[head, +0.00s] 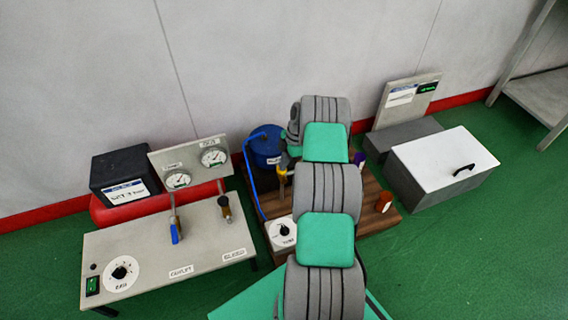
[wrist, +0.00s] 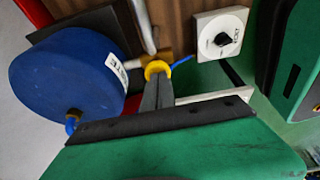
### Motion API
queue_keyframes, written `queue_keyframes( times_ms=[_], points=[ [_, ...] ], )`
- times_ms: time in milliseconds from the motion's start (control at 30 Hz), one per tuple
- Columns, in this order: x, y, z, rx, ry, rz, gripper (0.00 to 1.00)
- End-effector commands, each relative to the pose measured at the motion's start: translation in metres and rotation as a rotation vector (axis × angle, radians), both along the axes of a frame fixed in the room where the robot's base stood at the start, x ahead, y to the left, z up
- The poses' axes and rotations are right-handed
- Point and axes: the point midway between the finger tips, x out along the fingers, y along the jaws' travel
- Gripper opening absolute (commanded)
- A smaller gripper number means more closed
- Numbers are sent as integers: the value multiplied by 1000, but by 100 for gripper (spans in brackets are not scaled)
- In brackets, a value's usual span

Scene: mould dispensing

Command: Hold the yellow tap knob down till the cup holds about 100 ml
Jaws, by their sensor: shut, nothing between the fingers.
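The yellow tap knob (wrist: 157,69) shows in the wrist view, just beyond my fingertips. My gripper (wrist: 158,80) is shut with nothing between its fingers, and its tips overlap the knob in the picture; I cannot tell if they press it. In the head view a yellow part of the tap (head: 283,182) shows beside my arm, below the blue pot (head: 267,150). The pot also shows in the wrist view (wrist: 65,70), with a white label. I cannot make out the measured cup or any liquid level.
A white dial box (head: 281,232) stands in front of the pot. A panel with gauges (head: 190,172) is left, and a white-lidded box (head: 445,160) is right.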

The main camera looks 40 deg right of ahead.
Motion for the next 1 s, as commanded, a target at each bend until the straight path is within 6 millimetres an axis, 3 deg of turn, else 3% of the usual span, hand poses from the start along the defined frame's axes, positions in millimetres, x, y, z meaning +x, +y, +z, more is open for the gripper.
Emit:
queue_keyframes(
  times_ms=[167,300,500,800,1000],
  points=[
    [-2,1,-5,2,4,-3,0],
    [-2,1,3,2,2,-2,0],
    [-1,5,46,0,0,5,0],
    [-7,-15,113,-2,-2,4,0],
    [-9,-21,135,-1,-2,6,0]
  ],
)
